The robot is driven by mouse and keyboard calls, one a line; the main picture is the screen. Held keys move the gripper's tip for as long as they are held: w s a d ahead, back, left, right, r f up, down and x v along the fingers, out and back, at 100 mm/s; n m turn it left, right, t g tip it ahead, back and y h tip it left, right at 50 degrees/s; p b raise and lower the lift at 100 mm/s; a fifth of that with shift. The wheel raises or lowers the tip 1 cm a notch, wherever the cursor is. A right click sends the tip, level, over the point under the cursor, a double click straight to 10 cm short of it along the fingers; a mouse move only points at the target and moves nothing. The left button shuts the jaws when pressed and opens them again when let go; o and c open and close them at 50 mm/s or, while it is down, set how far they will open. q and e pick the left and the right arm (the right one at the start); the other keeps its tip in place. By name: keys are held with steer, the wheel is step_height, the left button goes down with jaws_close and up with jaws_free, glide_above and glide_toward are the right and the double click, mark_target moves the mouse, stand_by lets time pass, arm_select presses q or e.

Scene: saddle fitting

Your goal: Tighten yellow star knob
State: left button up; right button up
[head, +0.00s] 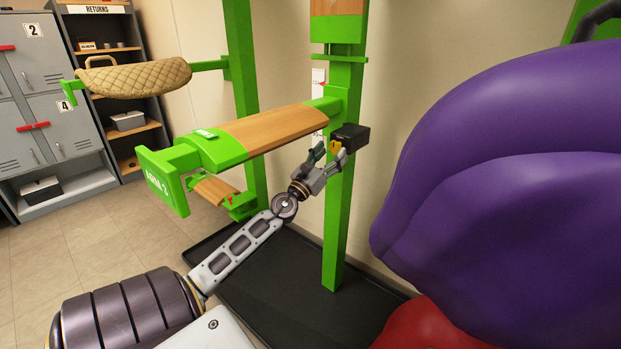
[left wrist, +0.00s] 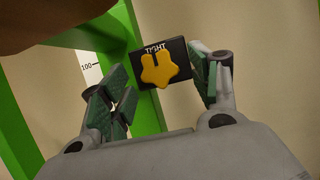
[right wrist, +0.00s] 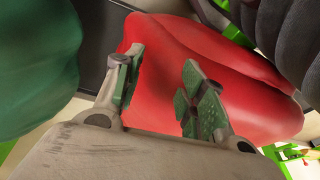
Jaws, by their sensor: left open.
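The yellow star knob (left wrist: 160,71) is on the front of a black box (left wrist: 181,50) that has a white label reading "TIGHT", partly covered by the knob. In the head view the knob (head: 334,147) is small, beside the green post on the black box (head: 352,136). My left gripper (head: 327,157) is open in front of the box. In the left wrist view its fingers (left wrist: 158,92) stand to either side of the knob, with a gap to each; I cannot tell the depth. My right gripper (right wrist: 158,88) is open and empty, in front of a red padded thing (right wrist: 235,75).
A wooden-topped green arm (head: 270,128) marked "ARM 3" juts left from the green post (head: 338,220), above my left forearm. A large purple padded shape (head: 510,160) fills the right side. A quilted tan saddle pad (head: 135,80) and grey lockers (head: 50,70) are at left.

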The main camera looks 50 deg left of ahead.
arm_select(q)
steer(key=v, duration=1.1)
stand_by(1.1)
steer(key=shift+f, duration=0.1)
stand_by(0.6)
